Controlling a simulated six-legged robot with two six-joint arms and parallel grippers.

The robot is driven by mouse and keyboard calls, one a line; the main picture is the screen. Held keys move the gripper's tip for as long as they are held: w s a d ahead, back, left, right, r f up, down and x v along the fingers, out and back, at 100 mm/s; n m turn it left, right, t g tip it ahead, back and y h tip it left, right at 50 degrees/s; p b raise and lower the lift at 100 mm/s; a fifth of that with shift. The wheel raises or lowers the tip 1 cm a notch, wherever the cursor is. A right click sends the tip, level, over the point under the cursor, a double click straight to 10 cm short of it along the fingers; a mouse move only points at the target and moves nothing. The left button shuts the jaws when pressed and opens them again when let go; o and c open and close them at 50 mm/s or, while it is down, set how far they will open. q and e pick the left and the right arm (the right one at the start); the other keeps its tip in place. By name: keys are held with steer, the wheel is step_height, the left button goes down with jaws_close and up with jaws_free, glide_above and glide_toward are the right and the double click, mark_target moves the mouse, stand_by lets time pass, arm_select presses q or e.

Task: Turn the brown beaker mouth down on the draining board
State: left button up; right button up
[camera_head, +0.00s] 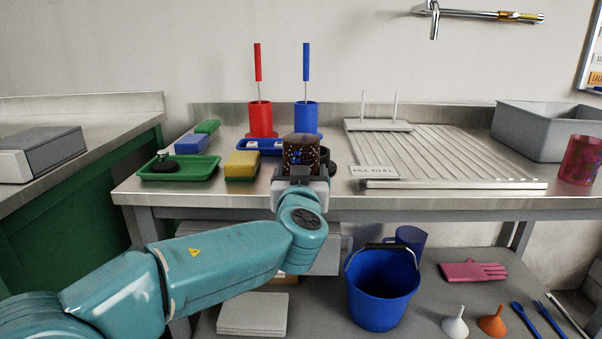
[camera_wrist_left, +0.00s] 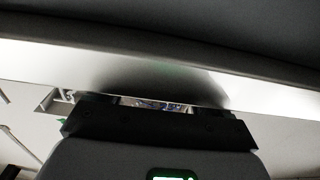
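The brown beaker (camera_head: 302,148), see-through with a speckled pattern, is near the bench's front edge, in front of the blue tray. It looks upright, its rim at the top. My left gripper (camera_head: 302,171) is right at its lower part, which the gripper hides. Whether the fingers press on the glass does not show. The wrist view shows the dark gripper body (camera_wrist_left: 160,118) against a bright metal band, with no clear view of the beaker. The ribbed draining board (camera_head: 455,148) lies to the right, with two upright pegs at its back left. My right gripper is out of view.
Left of the beaker are a yellow sponge (camera_head: 242,165) and a green tray (camera_head: 180,168). Red (camera_head: 262,120) and blue (camera_head: 306,117) brush holders stand behind. A "FILL TO" sign (camera_head: 373,172) stands before the board. A reddish beaker (camera_head: 580,160) and grey basin (camera_head: 545,130) are right.

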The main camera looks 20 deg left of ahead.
arm_select(q)
steer(key=shift+o, duration=1.4)
steer(key=shift+s, duration=0.1)
steer(key=v, duration=1.6)
steer(key=shift+p, duration=0.3)
